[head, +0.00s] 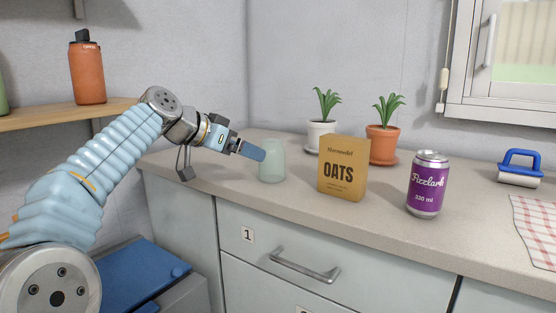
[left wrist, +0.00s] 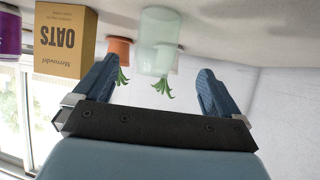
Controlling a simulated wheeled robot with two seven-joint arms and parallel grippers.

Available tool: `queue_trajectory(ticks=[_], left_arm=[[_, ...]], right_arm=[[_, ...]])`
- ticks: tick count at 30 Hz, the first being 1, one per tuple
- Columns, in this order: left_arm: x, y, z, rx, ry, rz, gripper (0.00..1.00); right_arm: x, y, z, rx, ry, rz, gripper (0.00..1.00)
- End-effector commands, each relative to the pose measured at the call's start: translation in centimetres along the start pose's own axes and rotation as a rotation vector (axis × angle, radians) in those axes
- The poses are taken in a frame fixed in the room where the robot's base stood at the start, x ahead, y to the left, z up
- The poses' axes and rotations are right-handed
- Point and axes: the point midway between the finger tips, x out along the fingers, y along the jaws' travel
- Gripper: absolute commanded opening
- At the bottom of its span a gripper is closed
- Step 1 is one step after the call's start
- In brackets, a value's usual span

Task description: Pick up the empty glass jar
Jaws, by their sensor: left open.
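The empty glass jar (head: 273,163) is pale green and see-through. It stands upright on the counter, left of the oats box. In the left wrist view, which is upside down, the jar (left wrist: 158,42) appears in the gap between the two fingers. My left gripper (head: 260,153) is open, its fingers reaching from the left to the jar's upper left side. The near finger covers part of the jar's left edge; I cannot tell whether it touches. Both spread fingers of the left gripper (left wrist: 158,68) show in the wrist view, with nothing clamped. My right gripper is not in view.
The oats box (head: 343,167) stands just right of the jar, with a purple can (head: 427,183) further right. Potted plants in a white pot (head: 320,136) and a terracotta pot (head: 384,145) stand behind. A blue-handled roller (head: 520,169) and checked cloth (head: 535,225) lie at right.

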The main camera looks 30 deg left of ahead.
Motion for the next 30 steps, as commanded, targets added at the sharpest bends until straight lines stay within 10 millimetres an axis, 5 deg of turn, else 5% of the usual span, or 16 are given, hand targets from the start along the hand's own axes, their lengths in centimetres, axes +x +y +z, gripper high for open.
queue_trajectory(ticks=[6, 21, 30], left_arm=[[4.6, 0.1, 0.0, -0.002, -0.003, 0.003, 0.98], [10.6, 0.5, 0.5, -0.001, -0.001, 0.002, 0.98], [11.2, 0.5, 0.6, -0.001, 0.0, 0.001, 0.97]], right_arm=[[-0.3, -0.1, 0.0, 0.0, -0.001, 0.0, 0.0], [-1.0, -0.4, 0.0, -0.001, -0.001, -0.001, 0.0], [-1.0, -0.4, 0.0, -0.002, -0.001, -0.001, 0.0]])
